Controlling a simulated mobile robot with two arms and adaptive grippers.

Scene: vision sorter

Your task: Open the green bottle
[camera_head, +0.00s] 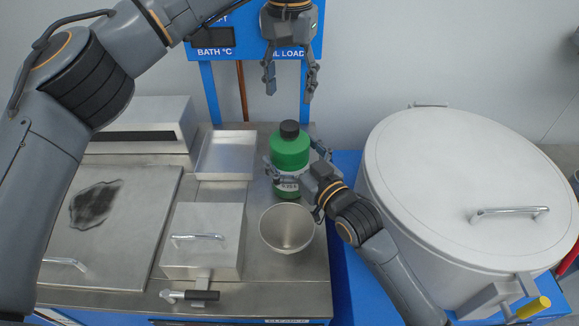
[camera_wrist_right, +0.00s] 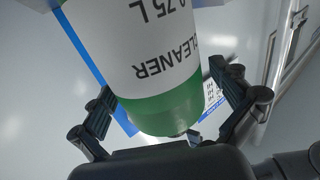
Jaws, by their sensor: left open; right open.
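The green bottle (camera_head: 289,152) with a black cap (camera_head: 289,129) stands upright on the steel counter in the head view. The cap sits on its neck. In the right wrist view the bottle (camera_wrist_right: 165,110) shows its white "CLEANER" label, upside down, between my right fingers.
A metal cup (camera_head: 287,229) stands just in front of the bottle, close to my right arm. A shallow steel tray (camera_head: 226,155) and a lidded steel box (camera_head: 203,240) are to the left. A large white-lidded vat (camera_head: 460,165) stands at the right.

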